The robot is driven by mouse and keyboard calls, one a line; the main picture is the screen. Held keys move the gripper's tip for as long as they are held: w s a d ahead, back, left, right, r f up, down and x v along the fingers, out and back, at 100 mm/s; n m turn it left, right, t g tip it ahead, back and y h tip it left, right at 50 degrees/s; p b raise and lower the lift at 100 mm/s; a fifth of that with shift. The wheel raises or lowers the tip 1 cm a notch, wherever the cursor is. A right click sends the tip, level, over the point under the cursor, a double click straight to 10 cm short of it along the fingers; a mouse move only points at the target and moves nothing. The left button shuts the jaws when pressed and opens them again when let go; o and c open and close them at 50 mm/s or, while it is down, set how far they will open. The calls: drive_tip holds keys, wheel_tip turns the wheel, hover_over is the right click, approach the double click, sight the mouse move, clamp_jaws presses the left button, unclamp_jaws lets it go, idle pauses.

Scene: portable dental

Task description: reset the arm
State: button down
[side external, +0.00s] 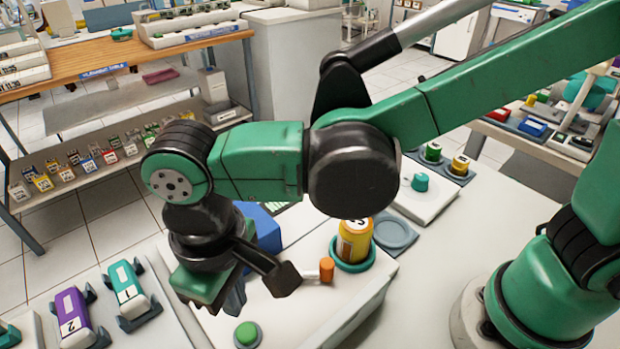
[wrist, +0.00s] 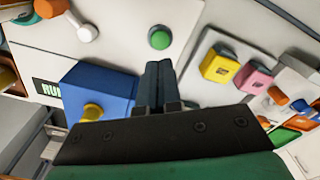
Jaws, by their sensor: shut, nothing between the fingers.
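My gripper (side external: 236,298) hangs pointing down over the white work unit on the table. In the wrist view its two fingers (wrist: 159,84) are closed together with nothing between them. A green round button (side external: 247,334) lies below and in front of the fingers; it also shows in the wrist view (wrist: 159,40). A blue block (side external: 262,229) is partly hidden behind my arm; in the wrist view the blue block (wrist: 98,92) sits left of the fingers, with a yellow knob (wrist: 92,111) on it.
A yellow canister (side external: 355,240) stands in a teal ring on the unit, near an orange-tipped lever (side external: 326,269). Purple (side external: 74,317) and green (side external: 127,290) cartridges lie in holders at left. A teal knob (side external: 420,182) is behind. White tabletop (side external: 455,235) is clear at right.

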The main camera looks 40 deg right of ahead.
drive_tip(key=shift+r, duration=0.1)
drive_tip(key=shift+w+d+r, duration=0.15)
drive_tip(key=shift+w+d, duration=0.05)
drive_tip(key=shift+d, duration=0.1)
drive_tip(key=w+d+r+m+t, duration=0.1)
drive_tip(key=d+m+t, duration=0.2)
drive_tip(key=d, duration=0.9)
drive_tip(key=w+d+r+m+t, duration=0.2)
drive_tip(key=d+m+t, duration=0.1)
drive_tip(key=d, duration=0.9)
drive_tip(key=shift+w+d+r+t, duration=0.15)
drive_tip(key=shift+d+r+t, duration=0.1)
drive_tip(key=shift+t, duration=0.35)
idle(1.1)
